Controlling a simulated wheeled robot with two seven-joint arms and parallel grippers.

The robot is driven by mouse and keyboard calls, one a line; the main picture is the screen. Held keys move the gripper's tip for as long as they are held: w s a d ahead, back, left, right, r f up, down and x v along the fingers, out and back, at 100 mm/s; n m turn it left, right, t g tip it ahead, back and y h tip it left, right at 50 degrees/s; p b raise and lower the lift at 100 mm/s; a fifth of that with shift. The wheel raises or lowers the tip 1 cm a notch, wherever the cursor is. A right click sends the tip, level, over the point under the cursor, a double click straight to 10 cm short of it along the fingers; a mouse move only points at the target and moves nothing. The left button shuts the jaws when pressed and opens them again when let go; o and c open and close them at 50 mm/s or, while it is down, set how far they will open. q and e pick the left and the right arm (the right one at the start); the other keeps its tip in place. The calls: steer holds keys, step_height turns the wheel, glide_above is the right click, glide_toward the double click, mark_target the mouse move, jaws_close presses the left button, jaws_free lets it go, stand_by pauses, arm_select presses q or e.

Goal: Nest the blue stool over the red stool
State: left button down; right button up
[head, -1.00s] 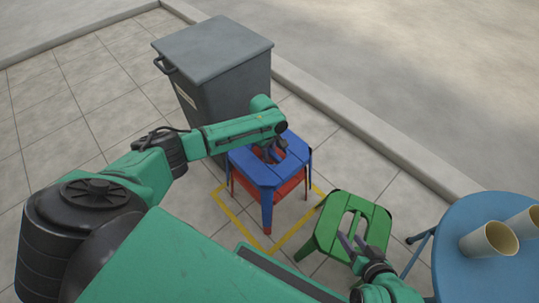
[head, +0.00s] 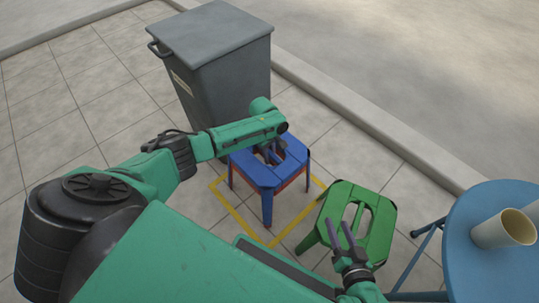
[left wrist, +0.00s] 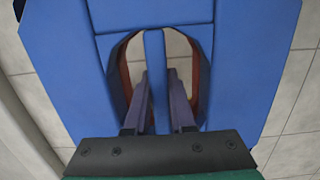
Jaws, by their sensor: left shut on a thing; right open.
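The blue stool (head: 262,176) stands upright over the red stool, inside a yellow square outline (head: 232,216). Red also shows inside the handle opening in the left wrist view (left wrist: 125,72). My left gripper (head: 272,157) is shut on the central bar of the blue seat, one finger on each side in the left wrist view (left wrist: 157,95). Whether the seats touch is hidden. My right gripper (head: 340,226) is open and empty over the left side of the green stool.
The green stool (head: 381,222) stands close to the right of the yellow outline. A grey bin (head: 215,50) stands behind the blue stool. A blue round table (head: 480,275) with cups (head: 503,228) is at the right. A kerb runs behind.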

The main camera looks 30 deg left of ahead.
arm_select(q)
steer(key=shift+s+f, duration=0.2)
steer(key=c, duration=0.7)
jaws_free()
steer(key=shift+w, duration=0.1)
